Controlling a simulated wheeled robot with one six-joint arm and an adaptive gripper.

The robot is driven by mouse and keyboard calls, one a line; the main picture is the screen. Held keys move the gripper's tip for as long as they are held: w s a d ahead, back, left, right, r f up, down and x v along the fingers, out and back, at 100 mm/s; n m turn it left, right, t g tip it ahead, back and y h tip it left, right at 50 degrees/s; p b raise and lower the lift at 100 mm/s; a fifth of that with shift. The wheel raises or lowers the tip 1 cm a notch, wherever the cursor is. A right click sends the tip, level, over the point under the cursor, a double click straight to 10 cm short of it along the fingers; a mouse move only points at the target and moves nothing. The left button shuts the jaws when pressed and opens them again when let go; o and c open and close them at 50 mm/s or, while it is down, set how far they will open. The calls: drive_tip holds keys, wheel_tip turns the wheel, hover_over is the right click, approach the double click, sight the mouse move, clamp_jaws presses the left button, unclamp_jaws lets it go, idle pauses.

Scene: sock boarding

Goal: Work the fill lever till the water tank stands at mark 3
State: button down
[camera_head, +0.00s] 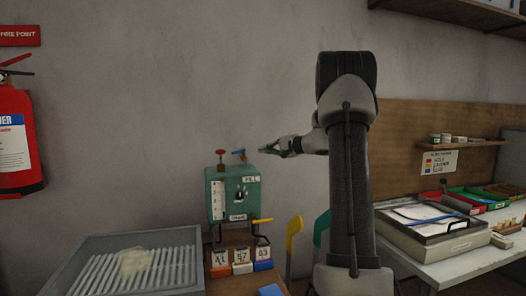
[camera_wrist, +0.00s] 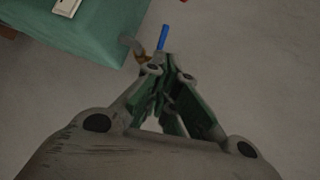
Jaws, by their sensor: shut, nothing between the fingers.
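The green water tank (camera_head: 245,207) stands on a wooden stand below the wall, with a FILL label (camera_head: 250,179) on its front. A pale level scale (camera_head: 217,203) runs down its left side; the marks and water level are too small to read. A blue-handled lever (camera_head: 239,152) and a red-handled one (camera_head: 220,153) stand on top. A yellow lever (camera_head: 262,220) sticks out at the lower right. My gripper (camera_head: 264,149) is shut and empty, just right of the blue handle and above the tank. In the wrist view the blue handle (camera_wrist: 162,37) is just beyond the fingertips (camera_wrist: 169,72), apparently not touched.
A grey ribbed tray (camera_head: 180,270) with a pale cloth stands at front left. A fire extinguisher (camera_head: 15,140) hangs at far left.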

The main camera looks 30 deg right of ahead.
sight(239, 152)
drive_tip(key=x, duration=1.1)
drive_tip(key=shift+w+a+f, duration=0.1)
drive_tip(key=shift+w, duration=0.15)
drive_tip(key=shift+a, duration=0.1)
drive_tip(key=shift+w+a, duration=0.2)
drive_tip(key=shift+w, duration=0.2)
drive_tip(key=shift+s, duration=0.1)
